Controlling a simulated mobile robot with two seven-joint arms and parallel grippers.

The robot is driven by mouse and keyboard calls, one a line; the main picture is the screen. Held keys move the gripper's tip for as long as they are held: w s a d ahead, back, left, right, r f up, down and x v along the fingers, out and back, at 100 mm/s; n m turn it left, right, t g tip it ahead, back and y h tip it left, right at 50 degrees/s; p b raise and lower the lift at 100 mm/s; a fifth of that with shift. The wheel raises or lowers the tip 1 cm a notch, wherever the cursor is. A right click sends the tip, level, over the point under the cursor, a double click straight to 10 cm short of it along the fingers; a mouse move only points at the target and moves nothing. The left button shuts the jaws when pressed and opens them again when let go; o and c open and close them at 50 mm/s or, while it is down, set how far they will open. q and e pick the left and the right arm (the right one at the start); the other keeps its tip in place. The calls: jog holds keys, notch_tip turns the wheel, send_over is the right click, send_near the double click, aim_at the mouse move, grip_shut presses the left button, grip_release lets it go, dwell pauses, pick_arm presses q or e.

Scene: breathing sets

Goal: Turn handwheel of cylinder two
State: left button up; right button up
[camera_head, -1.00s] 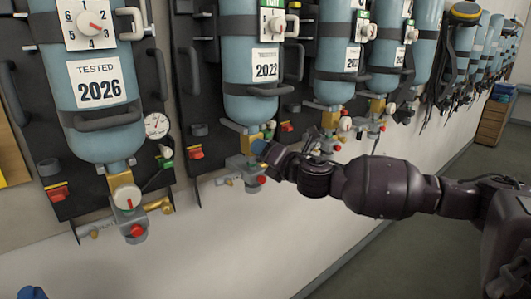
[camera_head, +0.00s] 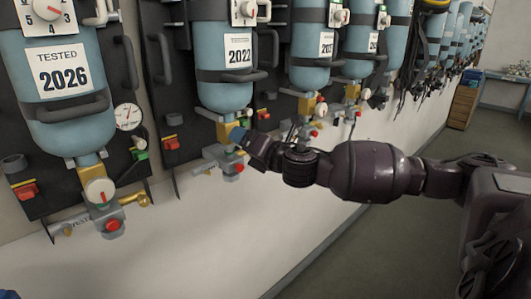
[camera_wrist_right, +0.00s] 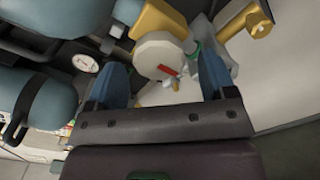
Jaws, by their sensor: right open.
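Cylinder two (camera_head: 222,60) is the blue one labelled 2022, second from the left, upright on its black backplate. Its handwheel, hidden behind my gripper in the head view, shows in the right wrist view as a pale round knob (camera_wrist_right: 157,52) with a red mark. My right gripper (camera_wrist_right: 163,66) is open, its blue fingers on either side of the knob; I cannot tell whether they touch it. In the head view this gripper (camera_head: 240,136) is at the valve below the cylinder. A small blue piece at the bottom left corner may be my left gripper; its jaws cannot be made out.
Cylinder one (camera_head: 65,90), labelled 2026, stands at the left with its white handwheel (camera_head: 99,191) and gauge (camera_head: 128,116). More cylinders (camera_head: 318,45) line the wall to the right. Grey and red fittings (camera_head: 236,168) sit close under my gripper. The floor (camera_head: 370,240) is clear.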

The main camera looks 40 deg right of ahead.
jog(key=s+b, duration=0.1)
jog(key=s, duration=0.7)
jog(key=shift+s+d+b, duration=0.25)
jog(key=shift+d+b, duration=0.1)
dwell(0.4)
